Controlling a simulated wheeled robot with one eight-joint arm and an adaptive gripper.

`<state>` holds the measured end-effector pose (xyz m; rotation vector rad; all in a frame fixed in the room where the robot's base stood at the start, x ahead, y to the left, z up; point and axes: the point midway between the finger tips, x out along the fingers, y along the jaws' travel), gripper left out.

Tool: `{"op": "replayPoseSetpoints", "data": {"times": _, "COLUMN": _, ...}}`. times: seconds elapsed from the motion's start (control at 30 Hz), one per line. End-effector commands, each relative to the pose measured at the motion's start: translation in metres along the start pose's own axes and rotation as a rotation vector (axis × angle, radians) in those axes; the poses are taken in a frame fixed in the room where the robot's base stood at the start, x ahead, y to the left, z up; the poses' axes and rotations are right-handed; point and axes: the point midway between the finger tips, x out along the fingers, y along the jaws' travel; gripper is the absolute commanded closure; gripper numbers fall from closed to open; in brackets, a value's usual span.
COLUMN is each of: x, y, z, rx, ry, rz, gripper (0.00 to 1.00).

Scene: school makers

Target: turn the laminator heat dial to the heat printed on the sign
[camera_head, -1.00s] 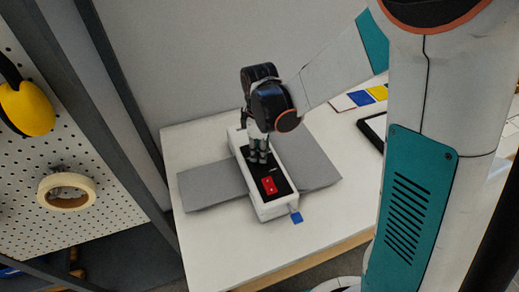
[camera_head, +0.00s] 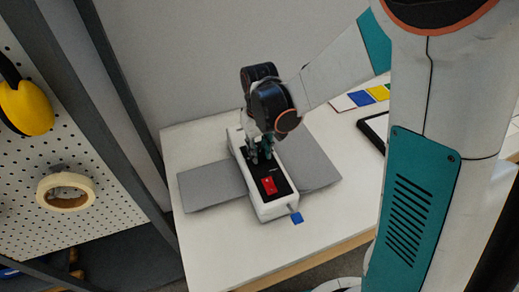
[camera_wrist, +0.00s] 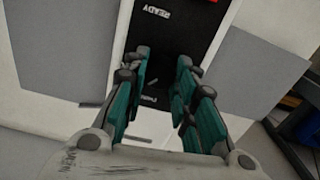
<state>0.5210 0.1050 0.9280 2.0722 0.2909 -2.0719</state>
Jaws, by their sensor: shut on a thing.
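The laminator (camera_head: 275,211) is a long white unit with a black top panel, on the white table, with grey flaps out to both sides. A red switch (camera_head: 269,186) sits near its front end. My gripper (camera_head: 260,155) points down onto the far part of the panel. No sign's heat print is readable.
Blue, yellow and white cards (camera_head: 361,98) and a dark-framed item (camera_head: 374,128) lie on the table at the right. A pegboard (camera_head: 87,159) with tape (camera_head: 66,192) and yellow ear defenders (camera_head: 28,106) is at the left.

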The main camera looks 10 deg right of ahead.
Motion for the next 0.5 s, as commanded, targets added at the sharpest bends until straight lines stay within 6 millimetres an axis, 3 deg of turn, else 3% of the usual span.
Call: {"op": "replayPoseSetpoints", "data": {"times": 0.5, "x": 0.0001, "y": -0.0001, "z": -0.0002, "rx": 0.486, "ry": 0.000, "rz": 0.000, "gripper": 0.98}}
